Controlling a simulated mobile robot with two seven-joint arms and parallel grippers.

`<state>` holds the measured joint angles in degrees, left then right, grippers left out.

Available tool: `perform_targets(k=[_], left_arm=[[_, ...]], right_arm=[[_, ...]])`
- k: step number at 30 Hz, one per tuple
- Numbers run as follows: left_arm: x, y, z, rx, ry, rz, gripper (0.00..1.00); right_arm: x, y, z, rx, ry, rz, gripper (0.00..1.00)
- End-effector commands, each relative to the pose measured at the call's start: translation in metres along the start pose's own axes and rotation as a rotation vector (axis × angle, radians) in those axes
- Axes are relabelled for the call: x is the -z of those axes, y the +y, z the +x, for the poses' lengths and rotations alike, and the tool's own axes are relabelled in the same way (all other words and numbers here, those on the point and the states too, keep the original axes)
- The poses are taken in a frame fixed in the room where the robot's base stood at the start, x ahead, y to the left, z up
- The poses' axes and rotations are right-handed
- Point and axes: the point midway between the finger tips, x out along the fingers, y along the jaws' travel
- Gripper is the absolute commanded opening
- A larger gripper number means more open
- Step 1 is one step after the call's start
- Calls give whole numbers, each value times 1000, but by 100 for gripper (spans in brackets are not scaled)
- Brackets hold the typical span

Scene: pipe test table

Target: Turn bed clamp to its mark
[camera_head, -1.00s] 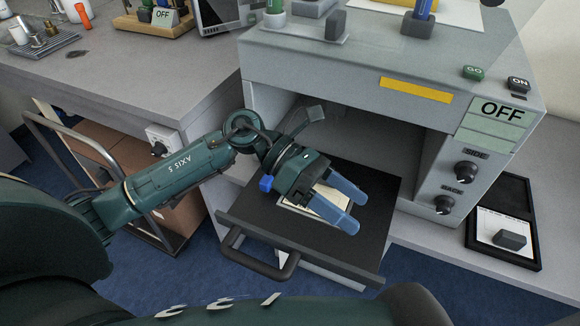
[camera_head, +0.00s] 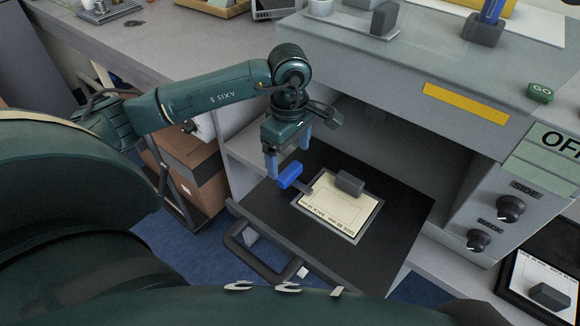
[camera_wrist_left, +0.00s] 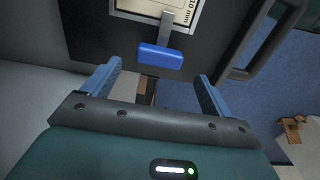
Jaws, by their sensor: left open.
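The bed clamp is a grey arm with a blue handle (camera_head: 290,175), at the left corner of a framed cream card (camera_head: 335,205) on the pulled-out black drawer bed (camera_head: 385,250). In the left wrist view the blue handle (camera_wrist_left: 160,57) lies just ahead of the gap between my fingers, with its grey arm running onto the card's edge. My left gripper (camera_head: 288,165) points down, open and empty, over the handle. I see no clear contact. I cannot make out the clamp's mark. My right gripper is not in view.
A dark grey block (camera_head: 350,183) stands on the card. The drawer's handle (camera_head: 262,258) sticks out in front. The grey machine (camera_head: 400,100) with its knobs (camera_head: 510,209) rises behind and to the right. A black tray with a block (camera_head: 550,297) is at far right.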

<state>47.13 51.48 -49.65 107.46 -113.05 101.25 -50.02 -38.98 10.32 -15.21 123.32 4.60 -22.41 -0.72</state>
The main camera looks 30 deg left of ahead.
Motion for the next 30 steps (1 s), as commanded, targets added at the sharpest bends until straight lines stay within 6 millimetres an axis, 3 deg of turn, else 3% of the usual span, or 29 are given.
perform_targets(k=[3, 9, 21, 30], left_arm=[[0, 0, 23, 3, -1, 0, 85], [0, 0, 46, 1, -2, -1, 85], [0, 0, 53, -1, -2, 0, 85], [0, 0, 52, -1, -2, 0, 60]], right_arm=[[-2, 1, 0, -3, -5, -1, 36], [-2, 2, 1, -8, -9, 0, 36], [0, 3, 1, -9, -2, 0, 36], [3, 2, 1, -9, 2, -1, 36]])
